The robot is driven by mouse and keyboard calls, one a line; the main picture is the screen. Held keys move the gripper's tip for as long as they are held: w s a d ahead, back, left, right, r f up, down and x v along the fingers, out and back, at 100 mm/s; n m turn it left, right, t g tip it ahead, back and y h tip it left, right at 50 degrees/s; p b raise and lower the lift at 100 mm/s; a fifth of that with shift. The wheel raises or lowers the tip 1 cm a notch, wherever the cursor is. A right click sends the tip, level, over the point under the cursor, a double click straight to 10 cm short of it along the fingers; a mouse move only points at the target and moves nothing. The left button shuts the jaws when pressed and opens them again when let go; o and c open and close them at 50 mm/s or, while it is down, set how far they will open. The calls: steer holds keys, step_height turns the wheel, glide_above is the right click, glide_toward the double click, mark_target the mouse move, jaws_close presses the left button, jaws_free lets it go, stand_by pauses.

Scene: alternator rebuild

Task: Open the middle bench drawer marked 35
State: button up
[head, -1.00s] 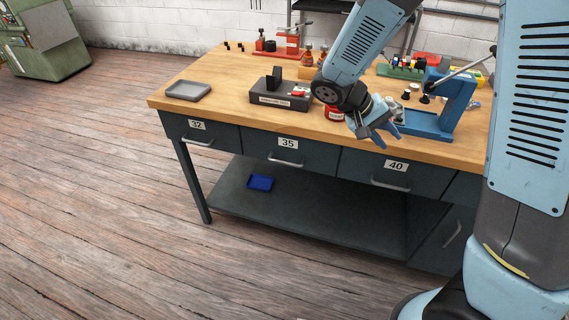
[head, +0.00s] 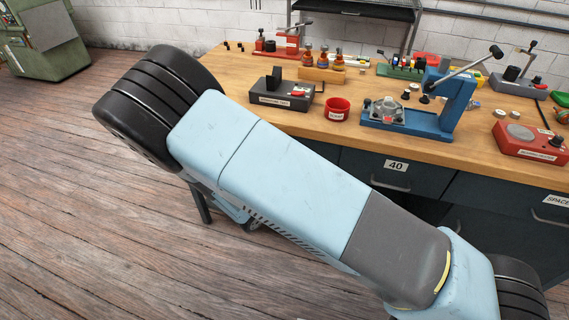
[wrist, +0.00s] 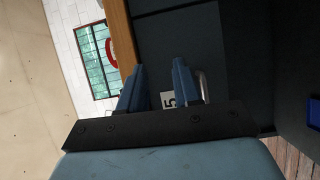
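The drawer marked 35 is hidden behind my arm in the head view. In the wrist view its dark front (wrist: 185,35) fills the upper middle, turned sideways. A white label (wrist: 168,100) showing a 5 is partly visible between my fingers. A pale metal handle (wrist: 203,86) shows just right of the right finger, partly covered by it. My gripper (wrist: 158,85) is open, its two blue fingers apart, with nothing seen between them but the drawer front and label. I cannot tell whether a finger touches the handle.
The drawer marked 40 (head: 396,166) is visible right of my arm. The wooden bench top (head: 355,139) carries a red cup (head: 337,109), a dark box fixture (head: 284,96) and a blue press (head: 445,110). A blue tray (wrist: 314,114) lies at the right in the wrist view.

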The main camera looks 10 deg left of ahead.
steer(key=s+a+f+n+t+y, duration=0.5)
steer(key=a+f+n+y, duration=0.1)
steer(key=a+f+y, duration=0.2)
steer(key=x, duration=1.4)
steer(key=shift+w+f, duration=0.1)
steer(key=shift+f, duration=0.15)
jaws_close()
steer(key=shift+d+f, duration=0.1)
steer(key=shift+d, duration=0.05)
